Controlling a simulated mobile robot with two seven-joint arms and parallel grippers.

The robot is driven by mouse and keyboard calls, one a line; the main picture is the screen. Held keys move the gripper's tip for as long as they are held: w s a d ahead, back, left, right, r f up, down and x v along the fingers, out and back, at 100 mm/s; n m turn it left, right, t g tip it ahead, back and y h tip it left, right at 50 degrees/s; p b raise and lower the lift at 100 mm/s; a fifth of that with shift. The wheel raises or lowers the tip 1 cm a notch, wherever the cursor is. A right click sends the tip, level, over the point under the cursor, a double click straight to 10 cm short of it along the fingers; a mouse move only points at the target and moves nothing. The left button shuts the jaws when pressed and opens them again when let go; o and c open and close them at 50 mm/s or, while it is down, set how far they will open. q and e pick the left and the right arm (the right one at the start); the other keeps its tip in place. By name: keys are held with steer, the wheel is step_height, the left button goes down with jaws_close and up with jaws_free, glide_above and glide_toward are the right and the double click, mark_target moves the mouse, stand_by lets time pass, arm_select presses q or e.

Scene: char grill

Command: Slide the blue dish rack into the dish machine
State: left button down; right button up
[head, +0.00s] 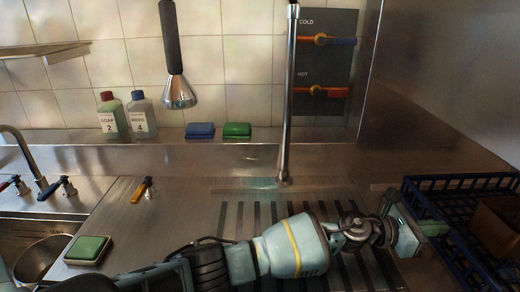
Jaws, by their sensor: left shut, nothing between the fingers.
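The blue dish rack (462,184) is at the right edge of the head view and is cut off by the frame. It is an open lattice basket with a brown box-like item (497,222) in it. My left arm reaches across from the lower left. My left gripper (434,229) is shut and empty at the rack's left side, overlapping its rim in the picture. I cannot tell whether it touches the rack. My right gripper is out of view. I cannot make out the dish machine for certain; a large steel panel (440,85) stands behind the rack.
A slotted steel drainboard (200,215) lies under my arm. A sink (25,235) and a green sponge (88,249) are at left. Soap bottles (111,115) stand at the back.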

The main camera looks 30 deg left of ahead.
arm_select(q)
steer(key=shift+s+d, duration=0.1)
steer(key=shift+d, duration=0.05)
steer(key=shift+s+a, duration=0.2)
steer(key=shift+a, duration=0.25)
steer(key=p+v, duration=0.1)
steer(key=v, duration=0.4)
steer(key=shift+s+a, duration=0.2)
steer(key=shift+a, duration=0.05)
steer(key=shift+s+a, duration=0.35)
steer(key=shift+a, duration=0.1)
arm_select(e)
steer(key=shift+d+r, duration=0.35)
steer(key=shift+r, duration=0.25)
